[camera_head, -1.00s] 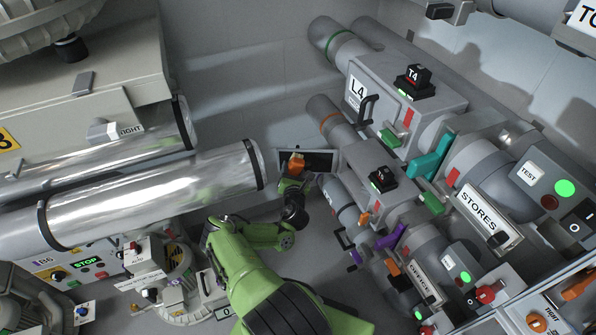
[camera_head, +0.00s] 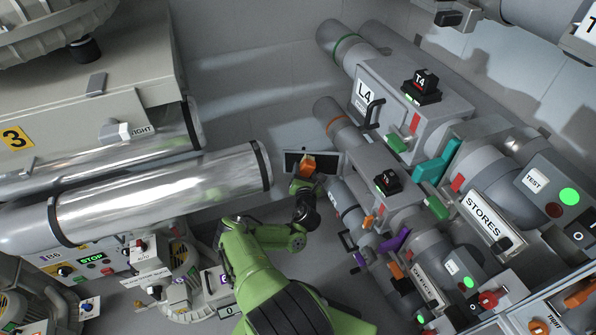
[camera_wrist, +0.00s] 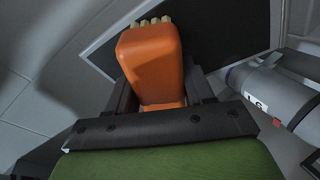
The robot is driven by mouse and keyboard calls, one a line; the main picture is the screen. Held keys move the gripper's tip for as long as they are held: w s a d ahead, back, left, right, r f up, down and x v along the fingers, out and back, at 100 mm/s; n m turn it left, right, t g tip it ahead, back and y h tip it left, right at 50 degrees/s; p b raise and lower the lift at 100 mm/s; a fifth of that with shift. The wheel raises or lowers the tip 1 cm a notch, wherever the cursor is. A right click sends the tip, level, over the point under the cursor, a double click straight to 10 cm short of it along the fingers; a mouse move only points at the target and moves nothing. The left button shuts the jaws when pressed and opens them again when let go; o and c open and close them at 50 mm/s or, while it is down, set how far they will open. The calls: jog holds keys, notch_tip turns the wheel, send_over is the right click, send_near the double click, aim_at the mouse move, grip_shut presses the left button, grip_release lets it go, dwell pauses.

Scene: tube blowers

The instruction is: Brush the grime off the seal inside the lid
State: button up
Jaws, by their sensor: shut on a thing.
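My gripper (camera_head: 303,183) is shut on an orange brush (camera_head: 308,166) with short pale bristles. In the wrist view the brush (camera_wrist: 152,65) stands between the two dark fingers (camera_wrist: 160,95), its bristles pointing away from me. Past it is a dark rectangular panel (camera_wrist: 225,35) with a pale frame, which looks like the inside of the open lid. In the head view this dark panel (camera_head: 329,161) is at the far end of my arm, and the brush overlaps its middle. I cannot tell whether the bristles touch it. No separate seal or grime can be made out.
Close right of the panel are a grey tube marked L6 (camera_wrist: 275,95) and the grey tube housings with an L4 box (camera_head: 400,110) and a STORES plate (camera_head: 485,217). A shiny metal tube (camera_head: 160,195) lies to the left. Grey floor (camera_head: 330,260) shows between.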

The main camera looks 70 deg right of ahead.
jog(key=s, duration=0.2)
jog(key=s+d, duration=0.1)
jog(key=s, duration=0.1)
jog(key=shift+s+d+r, duration=0.1)
jog(key=shift+s+d, duration=0.1)
jog(key=shift+s, duration=0.05)
jog(key=shift+w+a+b, duration=0.15)
jog(key=shift+w+a, duration=0.15)
jog(key=shift+w, duration=0.6)
jog(key=shift+w+a+b, duration=0.1)
jog(key=shift+w+a, duration=0.2)
jog(key=shift+w, duration=0.6)
jog(key=shift+w+a+b, duration=0.15)
jog(key=shift+w+a, duration=0.15)
jog(key=shift+w, duration=0.6)
jog(key=shift+w+a, duration=0.35)
jog(key=shift+w, duration=0.5)
jog(key=shift+w+a, duration=0.35)
jog(key=shift+w, duration=0.45)
jog(key=shift+s, duration=0.1)
jog(key=p, duration=0.3)
send_near(291, 165)
jog(key=shift+f, duration=0.3)
